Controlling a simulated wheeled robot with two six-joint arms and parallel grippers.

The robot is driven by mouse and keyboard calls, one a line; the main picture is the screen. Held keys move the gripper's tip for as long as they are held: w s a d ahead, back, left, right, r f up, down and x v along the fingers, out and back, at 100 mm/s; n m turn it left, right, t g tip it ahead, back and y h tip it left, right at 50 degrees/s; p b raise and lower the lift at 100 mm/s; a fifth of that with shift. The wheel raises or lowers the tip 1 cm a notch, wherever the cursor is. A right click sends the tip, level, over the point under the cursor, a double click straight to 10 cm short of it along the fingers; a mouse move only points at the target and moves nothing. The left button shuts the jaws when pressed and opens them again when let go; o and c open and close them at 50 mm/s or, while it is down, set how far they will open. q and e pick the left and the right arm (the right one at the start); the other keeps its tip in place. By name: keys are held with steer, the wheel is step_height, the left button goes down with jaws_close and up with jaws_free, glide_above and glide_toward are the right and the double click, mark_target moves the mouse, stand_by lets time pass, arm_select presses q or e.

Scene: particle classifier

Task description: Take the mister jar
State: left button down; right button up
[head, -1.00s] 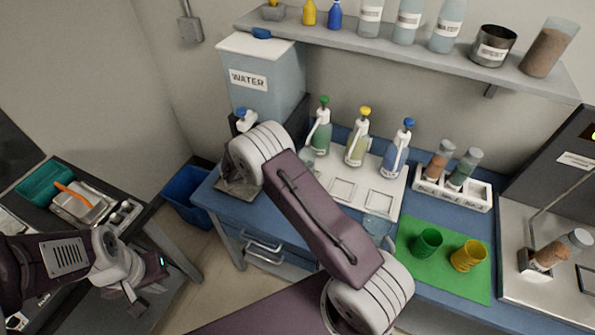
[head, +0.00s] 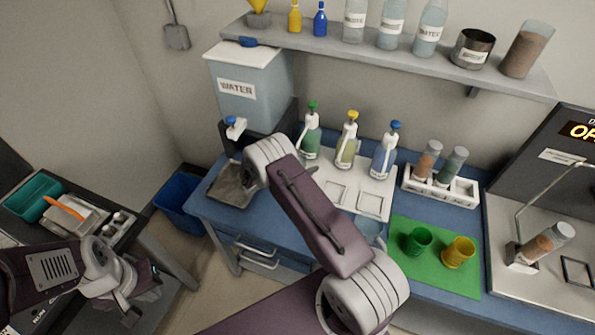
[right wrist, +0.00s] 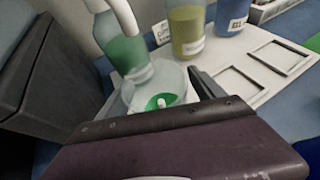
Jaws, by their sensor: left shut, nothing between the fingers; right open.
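A clear jar with a green part inside (right wrist: 158,84) shows in the right wrist view, next to the green spray bottle (right wrist: 122,50); I take it for the mister jar. In the head view I cannot make it out; my right arm covers that area. My right gripper (right wrist: 168,88) is open at the jar, one dark finger close to its right side; the other finger is not clear. My left gripper (head: 138,297) is shut and empty, low at the left, far from the jar.
A water dispenser (head: 250,85) is at the left. Green (head: 417,242) and yellow (head: 458,252) cups stand on a green mat (head: 400,272).

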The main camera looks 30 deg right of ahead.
mark_target(302, 156)
steer(key=c, duration=1)
jaws_close()
steer(key=shift+r, duration=0.15)
steer(key=shift+a+r+b, duration=0.15)
steer(key=shift+r+b, duration=0.25)
steer(key=shift+r, duration=1.2)
steer(key=s+a+b, duration=0.1)
steer(key=s+a, duration=0.1)
steer(key=a, duration=0.6)
steer(key=s+a+b, duration=0.2)
steer(key=s+a, duration=0.1)
steer(key=a, duration=0.6)
steer(key=shift+s, duration=0.25)
